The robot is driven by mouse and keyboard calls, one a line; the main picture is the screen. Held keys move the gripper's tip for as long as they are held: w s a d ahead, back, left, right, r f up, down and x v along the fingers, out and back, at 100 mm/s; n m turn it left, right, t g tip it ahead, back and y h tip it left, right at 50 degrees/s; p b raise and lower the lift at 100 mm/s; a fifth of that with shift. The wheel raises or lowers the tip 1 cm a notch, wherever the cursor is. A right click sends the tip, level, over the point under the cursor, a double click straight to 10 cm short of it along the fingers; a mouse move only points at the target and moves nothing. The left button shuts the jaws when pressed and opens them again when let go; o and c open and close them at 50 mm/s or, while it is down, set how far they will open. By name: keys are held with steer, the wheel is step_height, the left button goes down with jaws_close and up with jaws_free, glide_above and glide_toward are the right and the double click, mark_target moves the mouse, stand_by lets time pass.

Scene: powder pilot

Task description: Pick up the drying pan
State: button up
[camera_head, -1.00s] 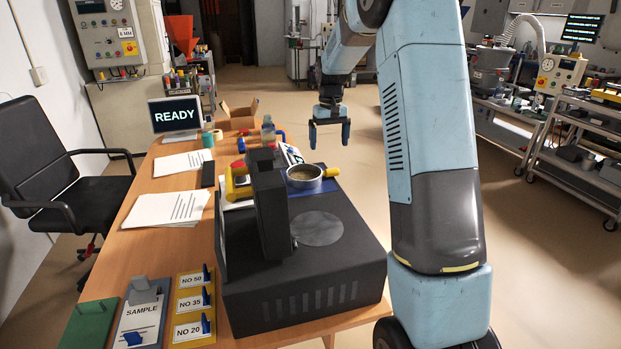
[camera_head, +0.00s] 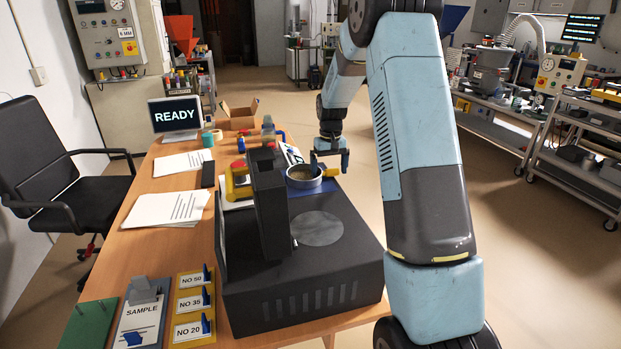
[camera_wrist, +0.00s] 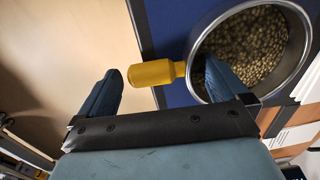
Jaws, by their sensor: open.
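The drying pan (camera_head: 304,178) is a round metal pan full of brown grains, on a blue surface behind the black machine. Its yellow handle points to the right in the head view. In the wrist view the pan (camera_wrist: 306,50) is at the upper right, and its yellow handle (camera_wrist: 152,73) reaches left between my finger tips. My gripper (camera_head: 330,163) is open, at the handle side of the pan. In the wrist view my gripper (camera_wrist: 163,88) has one blue finger on each side of the handle, with a gap to the left finger. Contact with the right finger cannot be told.
The black machine (camera_head: 345,250) with its upright post stands in front of the pan. A bottle (camera_head: 268,132) and a cardboard box (camera_head: 238,117) are behind it. Papers (camera_head: 168,209) and the READY screen (camera_head: 175,114) are on the desk at left. Open floor lies right of the desk.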

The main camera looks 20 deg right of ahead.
steer(key=c, duration=1.3)
steer(key=shift+c, duration=0.2)
steer(key=shift+r, duration=0.5)
steer(key=r, duration=0.2)
steer(key=shift+s+r, duration=0.2)
steer(key=shift+r, duration=0.15)
steer(key=s+a+r, duration=0.1)
steer(key=s+r, duration=0.8)
steer(key=s, duration=0.4)
steer(key=shift+s+a, duration=0.2)
steer(key=shift+s, duration=0.1)
steer(key=shift+r, duration=0.1)
